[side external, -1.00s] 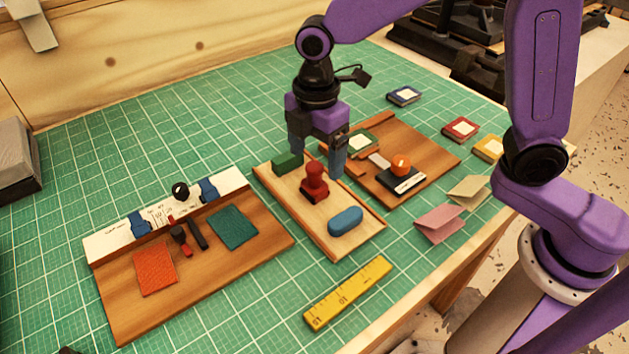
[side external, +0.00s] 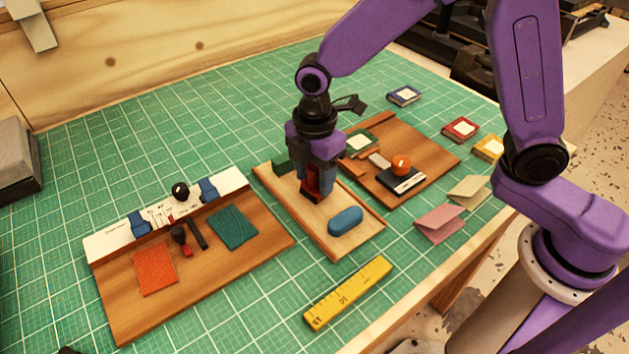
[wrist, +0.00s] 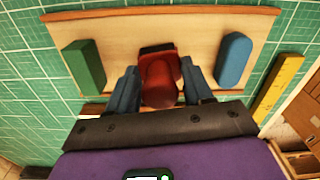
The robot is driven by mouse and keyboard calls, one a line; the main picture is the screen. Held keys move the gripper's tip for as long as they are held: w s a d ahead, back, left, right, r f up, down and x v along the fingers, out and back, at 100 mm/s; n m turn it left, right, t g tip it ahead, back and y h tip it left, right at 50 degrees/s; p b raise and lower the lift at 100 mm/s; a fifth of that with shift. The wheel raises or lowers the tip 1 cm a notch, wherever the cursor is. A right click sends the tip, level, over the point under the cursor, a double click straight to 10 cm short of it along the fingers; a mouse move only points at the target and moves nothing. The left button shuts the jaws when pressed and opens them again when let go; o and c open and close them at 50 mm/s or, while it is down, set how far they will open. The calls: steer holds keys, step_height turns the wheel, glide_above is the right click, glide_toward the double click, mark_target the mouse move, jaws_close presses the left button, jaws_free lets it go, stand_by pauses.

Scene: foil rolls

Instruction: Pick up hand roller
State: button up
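A red knobbed tool, apparently the hand roller (side external: 311,193), stands upright on the light wooden tray (side external: 335,250) in the side view. My gripper (side external: 313,184) is lowered over it, with a blue finger on each side. In the wrist view the red hand roller (wrist: 160,82) lies between my gripper's fingertips (wrist: 160,72), which sit close against its handle, with no clear gap. My gripper looks shut on it. The roller's base is partly hidden by the fingers and its own handle, and it appears to rest on the tray.
A green block (side external: 281,164) and a blue rounded block (side external: 345,221) share the tray, on either side. A brown board (side external: 425,150) with an orange-knobbed black piece (side external: 401,173) is to the right. Another board (side external: 125,300) lies left. A yellow ruler (side external: 348,292) lies in front.

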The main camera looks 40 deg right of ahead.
steer(key=shift+r, duration=0.1)
steer(key=shift+r, duration=0.6)
steer(key=s+d+r, duration=0.7)
steer(key=s+r, duration=0.4)
steer(key=s, duration=0.1)
steer(key=shift+r, duration=0.3)
steer(key=shift+d, duration=0.15)
